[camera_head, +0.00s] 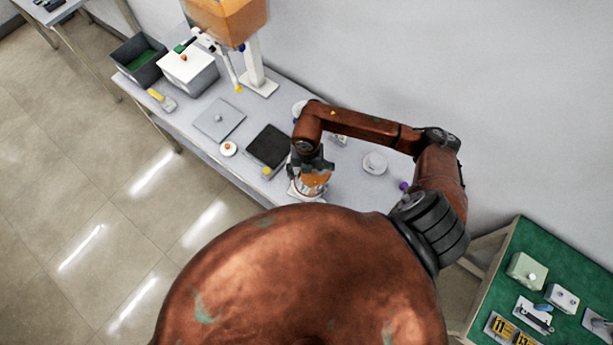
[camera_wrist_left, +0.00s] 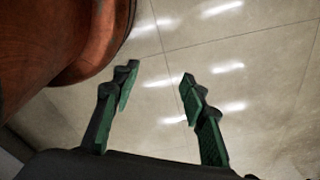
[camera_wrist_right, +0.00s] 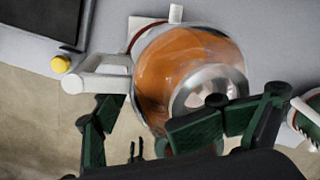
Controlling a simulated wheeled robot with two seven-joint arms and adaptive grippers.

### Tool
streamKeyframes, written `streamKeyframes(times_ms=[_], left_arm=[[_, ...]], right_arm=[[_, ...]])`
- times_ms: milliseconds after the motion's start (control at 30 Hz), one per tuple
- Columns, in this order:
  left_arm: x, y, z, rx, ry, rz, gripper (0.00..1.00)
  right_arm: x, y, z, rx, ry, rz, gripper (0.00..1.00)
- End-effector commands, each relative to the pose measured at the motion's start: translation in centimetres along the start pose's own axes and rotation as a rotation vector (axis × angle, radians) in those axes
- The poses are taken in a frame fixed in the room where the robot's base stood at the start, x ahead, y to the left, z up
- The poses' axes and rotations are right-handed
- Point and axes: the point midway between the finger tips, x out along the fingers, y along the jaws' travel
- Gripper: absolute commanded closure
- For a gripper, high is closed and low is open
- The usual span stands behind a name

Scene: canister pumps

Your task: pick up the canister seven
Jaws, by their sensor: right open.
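A clear canister with orange contents (camera_head: 314,181) stands at the front edge of the grey table, beneath my right gripper (camera_head: 311,166). My left gripper (camera_wrist_left: 159,78) is open and empty above the floor, outside the head view.
A dark square plate (camera_head: 268,146), a grey plate (camera_head: 218,118) and a white lidded box (camera_head: 188,70) lie along the table. A large orange dispenser (camera_head: 227,18) stands behind. Another rimmed vessel (camera_wrist_right: 309,118) shows at the right wrist view's edge. A green table (camera_head: 560,262) stands right.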

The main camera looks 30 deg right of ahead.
Motion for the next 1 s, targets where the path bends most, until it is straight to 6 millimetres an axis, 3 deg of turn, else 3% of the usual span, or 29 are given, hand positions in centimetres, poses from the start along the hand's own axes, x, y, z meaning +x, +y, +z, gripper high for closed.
streamKeyframes(times_ms=[833,1000], left_arm=[[0.0,0.0,1.2,-0.002,-0.015,0.000,0.60],[0.0,0.0,1.1,-0.002,-0.015,0.000,0.60]], right_arm=[[0.4,-0.4,-0.1,0.003,0.003,-0.010,0.95],[0.5,-0.6,-0.1,0.004,0.004,-0.014,0.96]])
